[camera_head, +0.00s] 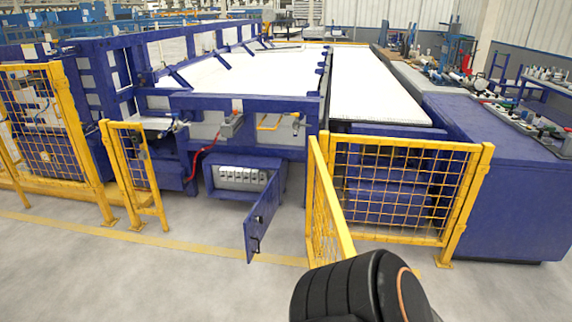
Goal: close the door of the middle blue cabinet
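The middle blue cabinet (212,180) is built into the front of the large blue machine. Its opening faces me and shows a row of several grey-white units (242,178) inside. Its blue door (262,222) stands wide open, swung out toward me from the right side of the opening. Dark handle or latch parts (256,243) show on the door. A black rounded part of my own body fills the bottom centre-right, apart from the door. Neither gripper's fingers can be seen.
Yellow mesh fencing (400,190) stands right of the door, with a side panel (325,210) close beside it. More yellow fence (135,172) stands on the left. A red hose (200,160) hangs left of the cabinet. The grey floor (185,275) in front is clear.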

